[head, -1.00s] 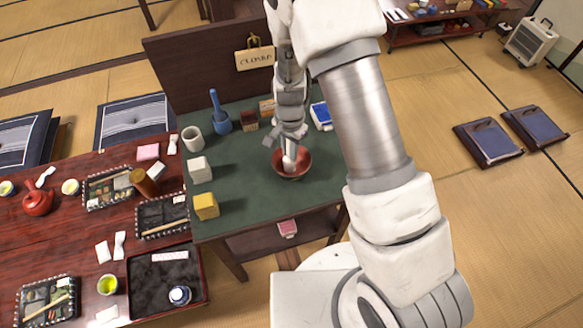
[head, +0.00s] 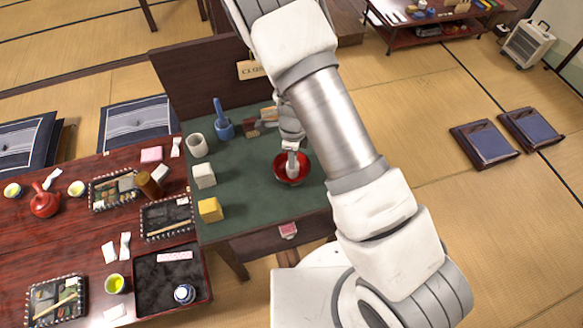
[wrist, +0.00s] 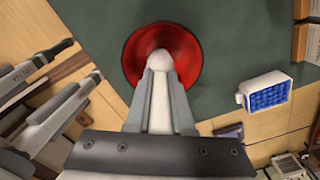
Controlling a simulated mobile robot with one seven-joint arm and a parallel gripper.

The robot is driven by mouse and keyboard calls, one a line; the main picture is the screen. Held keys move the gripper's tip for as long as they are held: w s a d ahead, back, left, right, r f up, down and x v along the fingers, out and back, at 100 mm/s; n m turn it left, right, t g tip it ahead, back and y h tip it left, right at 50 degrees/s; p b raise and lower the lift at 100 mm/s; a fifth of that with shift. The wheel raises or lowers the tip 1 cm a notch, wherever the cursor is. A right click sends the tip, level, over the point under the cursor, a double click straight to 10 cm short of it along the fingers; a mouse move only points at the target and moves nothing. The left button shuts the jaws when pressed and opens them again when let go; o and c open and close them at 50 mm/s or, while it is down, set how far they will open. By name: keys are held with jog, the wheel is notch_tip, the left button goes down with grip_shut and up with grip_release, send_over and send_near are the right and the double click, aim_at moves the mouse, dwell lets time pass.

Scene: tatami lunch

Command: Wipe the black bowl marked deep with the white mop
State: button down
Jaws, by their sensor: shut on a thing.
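A round bowl (head: 281,176) with a glossy red inside stands on the dark green table top; it also shows in the wrist view (wrist: 190,55). I can read no "deep" mark on it and see no separate black bowl. My gripper (wrist: 160,82) is shut on a white mop (wrist: 160,95), which lies between the two grey fingers. The mop's rounded white end reaches over the bowl's inside. In the head view my gripper (head: 291,146) points down just above the bowl. I cannot tell whether the mop's end touches the bowl's wall.
A white block (head: 204,175), a yellow block (head: 210,210), a pale cup (head: 195,145) and a blue mortar with pestle (head: 224,128) stand left of the bowl. A blue-and-white box (wrist: 265,91) shows in the wrist view. A "closed" sign (head: 250,70) hangs behind.

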jog(key=shift+m, duration=0.4)
jog(key=shift+r, duration=0.15)
notch_tip(320, 180, up, 10)
jog(key=p, duration=0.8)
jog(key=shift+p, duration=0.35)
jog(key=shift+r, duration=0.95)
